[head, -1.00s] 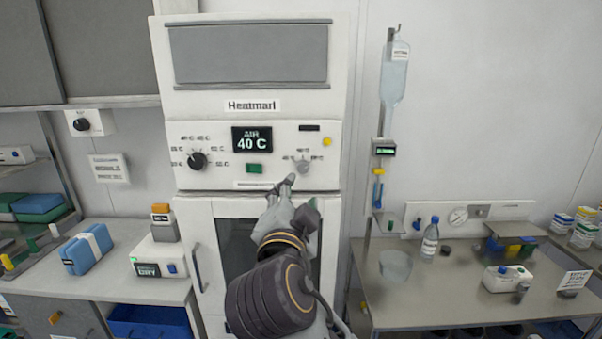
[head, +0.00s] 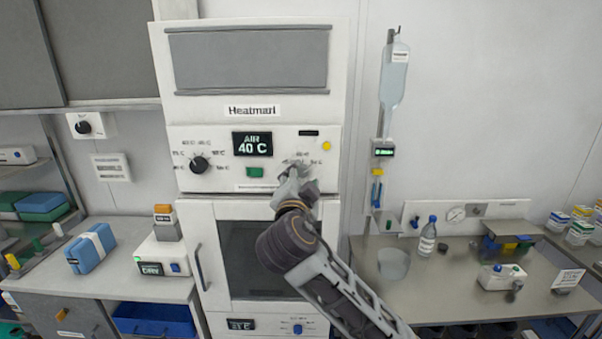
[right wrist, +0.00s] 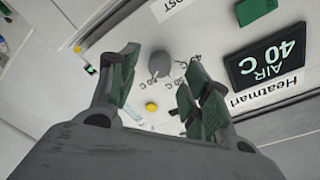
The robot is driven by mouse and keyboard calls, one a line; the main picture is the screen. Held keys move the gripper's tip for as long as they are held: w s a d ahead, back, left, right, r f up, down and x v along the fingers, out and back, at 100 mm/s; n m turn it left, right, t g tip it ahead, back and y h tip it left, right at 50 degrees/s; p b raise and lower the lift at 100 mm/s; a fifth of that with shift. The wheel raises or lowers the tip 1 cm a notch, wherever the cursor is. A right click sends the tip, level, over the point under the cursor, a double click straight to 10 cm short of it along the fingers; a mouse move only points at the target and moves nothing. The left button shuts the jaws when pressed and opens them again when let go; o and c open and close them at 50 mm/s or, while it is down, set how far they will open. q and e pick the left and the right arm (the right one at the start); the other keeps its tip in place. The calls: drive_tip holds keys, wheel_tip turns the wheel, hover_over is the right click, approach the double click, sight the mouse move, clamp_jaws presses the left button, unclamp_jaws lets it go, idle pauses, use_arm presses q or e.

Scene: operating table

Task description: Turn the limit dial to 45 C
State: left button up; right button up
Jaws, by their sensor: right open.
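The warming cabinet's panel has a small grey dial (right wrist: 159,64) with temperature marks around it, seen in the right wrist view. In the head view my right gripper (head: 291,175) is at this dial and largely covers it. In the wrist view my right gripper (right wrist: 158,88) is open, and the dial appears between its two fingers, apart from both. I cannot read which mark the dial points to. A larger black knob (head: 199,164) with C marks sits at the panel's left. The display (head: 252,143) reads AIR 40 C. My left gripper is out of view.
A green button (head: 254,172) lies left of the grey dial and a yellow button (head: 327,146) lies to its upper right. The cabinet door handle (head: 200,268) is below. A drip stand (head: 382,150) stands to the right, by a steel table (head: 450,310).

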sight(302, 171)
drive_tip(key=shift+w+d, duration=0.1)
drive_tip(key=shift+w, duration=1.1)
drive_tip(key=c, duration=1)
